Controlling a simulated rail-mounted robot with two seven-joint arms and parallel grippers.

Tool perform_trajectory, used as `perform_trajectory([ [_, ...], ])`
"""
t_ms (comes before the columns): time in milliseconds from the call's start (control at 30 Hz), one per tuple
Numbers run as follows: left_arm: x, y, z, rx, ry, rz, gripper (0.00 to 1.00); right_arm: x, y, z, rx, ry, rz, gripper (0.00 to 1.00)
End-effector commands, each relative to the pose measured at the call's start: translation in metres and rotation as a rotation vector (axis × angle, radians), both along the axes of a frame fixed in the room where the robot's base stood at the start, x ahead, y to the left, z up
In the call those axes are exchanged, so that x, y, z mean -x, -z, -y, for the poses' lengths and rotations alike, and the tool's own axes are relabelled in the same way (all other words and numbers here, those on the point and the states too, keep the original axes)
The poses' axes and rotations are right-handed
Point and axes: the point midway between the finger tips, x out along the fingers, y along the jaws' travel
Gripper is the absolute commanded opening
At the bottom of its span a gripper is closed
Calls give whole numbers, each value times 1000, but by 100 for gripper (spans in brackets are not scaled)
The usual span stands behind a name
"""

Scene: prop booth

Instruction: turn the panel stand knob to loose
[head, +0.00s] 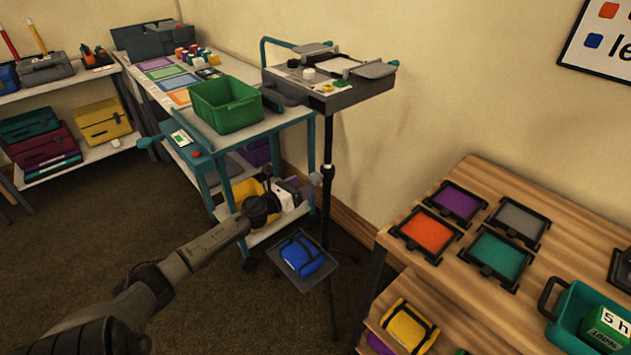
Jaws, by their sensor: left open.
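The panel stand (328,141) is a thin black pole that rises to a grey control panel (318,88) with small buttons and flaps on top. A small grey knob (315,179) shows on the pole at about mid height. My left gripper (303,188) is open and empty, just left of the knob and very close to it. Whether its fingers touch the knob or are around it I cannot tell. The knob's setting is too small to read. My right gripper is not in view.
A teal cart (213,165) with a green bin (226,104) stands close left of the pole. A blue bag (302,255) lies on a low dark plate by the pole. A wooden table (455,280) with coloured trays is at right.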

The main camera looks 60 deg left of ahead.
Motion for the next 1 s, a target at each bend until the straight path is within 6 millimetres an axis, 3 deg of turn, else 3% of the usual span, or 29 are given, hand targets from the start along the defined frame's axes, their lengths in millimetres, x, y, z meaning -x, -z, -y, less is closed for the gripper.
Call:
perform_trajectory([
  [200,-34,0,-6,0,-2,3,69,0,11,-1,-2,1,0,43],
  [400,-52,1,-9,1,-1,1,69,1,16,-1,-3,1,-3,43],
  [1000,-64,0,-11,1,-2,0,69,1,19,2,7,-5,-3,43],
])
